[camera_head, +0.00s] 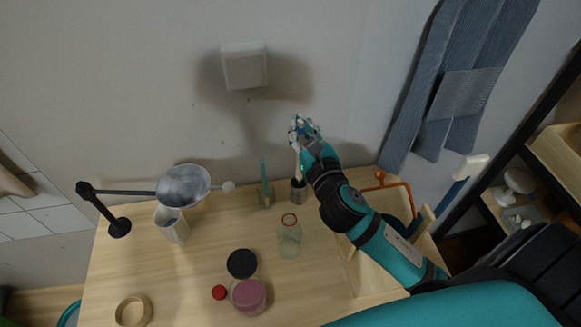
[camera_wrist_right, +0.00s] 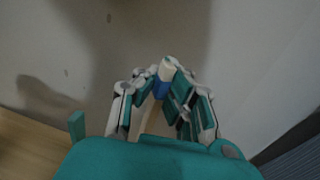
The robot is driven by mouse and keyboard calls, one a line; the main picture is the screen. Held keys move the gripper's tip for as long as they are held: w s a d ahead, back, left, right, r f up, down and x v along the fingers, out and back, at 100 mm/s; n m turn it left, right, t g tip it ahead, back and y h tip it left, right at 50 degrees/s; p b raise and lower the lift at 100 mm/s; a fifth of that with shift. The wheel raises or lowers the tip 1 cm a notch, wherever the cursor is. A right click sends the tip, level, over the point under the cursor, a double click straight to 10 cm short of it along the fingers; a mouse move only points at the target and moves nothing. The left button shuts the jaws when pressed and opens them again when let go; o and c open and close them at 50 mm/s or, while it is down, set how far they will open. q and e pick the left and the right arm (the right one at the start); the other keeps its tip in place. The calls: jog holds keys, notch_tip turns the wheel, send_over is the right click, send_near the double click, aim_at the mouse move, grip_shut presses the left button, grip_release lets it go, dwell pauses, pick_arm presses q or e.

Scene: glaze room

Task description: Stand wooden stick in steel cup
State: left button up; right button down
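The wooden stick (camera_head: 297,165) is pale and roughly upright below my right gripper (camera_head: 303,128). In the right wrist view the stick (camera_wrist_right: 165,69) shows a pale tip and a blue band between the fingers. My right gripper (camera_wrist_right: 164,92) appears closed around its upper part. The steel cup (camera_head: 299,195) stands upright on the table near the wall, directly below the gripper. The stick's lower end meets the cup's mouth and seems to be inside it; its very end is hidden. My left gripper is not in view.
A teal upright piece in a small holder (camera_head: 265,196) stands just left of the cup. A clear jar (camera_head: 289,238) stands in front. A lamp (camera_head: 183,186), white container (camera_head: 172,228), black lid (camera_head: 242,264) and pink-topped jar (camera_head: 248,295) are further left. An orange-handled item (camera_head: 398,184) is right.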

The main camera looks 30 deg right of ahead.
jog(key=f, duration=0.4)
jog(key=f+b, duration=0.1)
jog(key=f, duration=0.3)
jog(key=shift+s+b, duration=0.2)
jog(key=shift+b, duration=0.1)
jog(key=shift+r, duration=0.1)
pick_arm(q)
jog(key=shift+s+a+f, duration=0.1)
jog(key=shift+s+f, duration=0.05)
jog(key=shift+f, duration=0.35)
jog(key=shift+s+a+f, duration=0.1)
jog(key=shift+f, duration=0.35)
pick_arm(e)
jog(key=c, duration=1.5)
grip_release()
